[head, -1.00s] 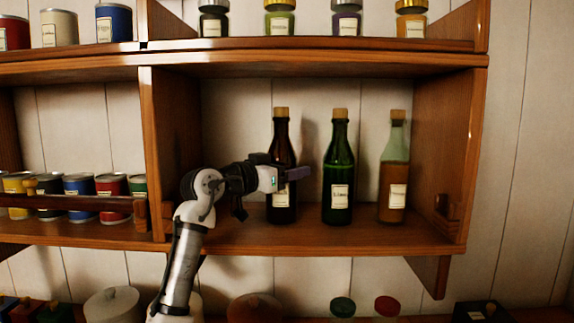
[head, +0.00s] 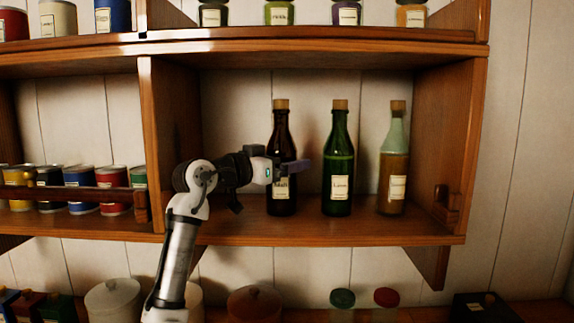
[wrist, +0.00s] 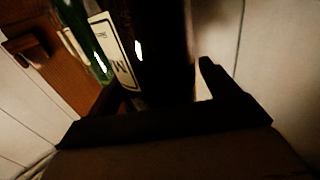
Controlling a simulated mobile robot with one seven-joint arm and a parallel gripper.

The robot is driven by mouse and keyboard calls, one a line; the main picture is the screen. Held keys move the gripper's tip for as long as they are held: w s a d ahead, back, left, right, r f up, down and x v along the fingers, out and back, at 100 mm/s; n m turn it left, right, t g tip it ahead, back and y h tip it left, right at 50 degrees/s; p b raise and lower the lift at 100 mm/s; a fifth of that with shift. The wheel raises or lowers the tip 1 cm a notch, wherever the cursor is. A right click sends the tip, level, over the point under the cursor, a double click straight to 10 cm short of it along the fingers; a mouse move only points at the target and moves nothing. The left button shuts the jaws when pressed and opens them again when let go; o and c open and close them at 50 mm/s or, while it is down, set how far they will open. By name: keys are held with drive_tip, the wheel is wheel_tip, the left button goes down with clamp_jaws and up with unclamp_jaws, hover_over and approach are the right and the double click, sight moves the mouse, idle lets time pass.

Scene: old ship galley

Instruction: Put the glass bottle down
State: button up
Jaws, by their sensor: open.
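The dark brown glass bottle (head: 281,131), with a cork and a pale label, stands upright on the middle shelf, leftmost of three bottles. My gripper (head: 296,168) is at its mid-height in the head view, reaching in from the left and covering part of it. In the wrist view the dark bottle (wrist: 165,50) rises between the two fingers of my gripper (wrist: 160,90), its label turned to the left. The fingers are open around it. Whether either finger touches the glass cannot be told.
A green bottle (head: 338,155) and a clear bottle with amber contents (head: 394,165) stand to the right on the same shelf (head: 330,233). A wooden divider (head: 153,150) is at the left. Jars line the shelf above. Bare shelf lies left of the dark bottle.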

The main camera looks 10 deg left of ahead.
drive_tip(key=b+v, duration=0.4)
drive_tip(key=v, duration=0.6)
drive_tip(key=shift+s+a, duration=0.2)
